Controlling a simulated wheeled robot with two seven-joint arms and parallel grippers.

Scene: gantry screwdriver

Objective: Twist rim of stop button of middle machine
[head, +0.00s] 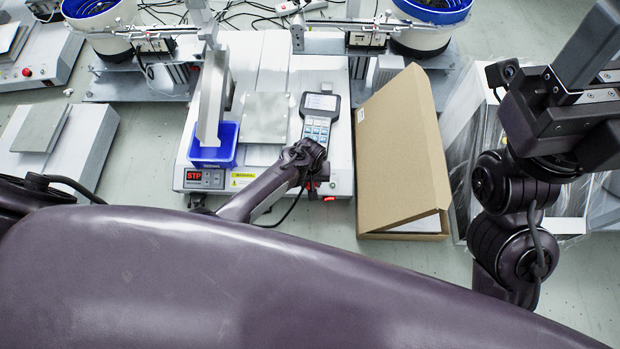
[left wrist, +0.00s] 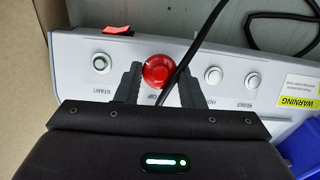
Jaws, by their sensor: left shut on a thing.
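The middle machine (head: 262,70) is a white gantry unit with a grey plate and a handheld keypad on its bed. Its red stop button (left wrist: 158,70) is on the front panel in the left wrist view, between a start button (left wrist: 101,63) and two white buttons. My left gripper (left wrist: 160,76) has one finger on each side of the stop button and is shut on it. In the head view my left gripper (head: 313,186) is at the machine's front edge and my wrist hides most of the button. My right gripper (head: 548,105) is raised at the right; its fingers are unclear.
A blue bin (head: 214,150) stands on the machine's left side. A cardboard box (head: 395,150) stands close at its right. A black cable (left wrist: 193,45) passes just beside the stop button. Other machines with blue bowls stand behind.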

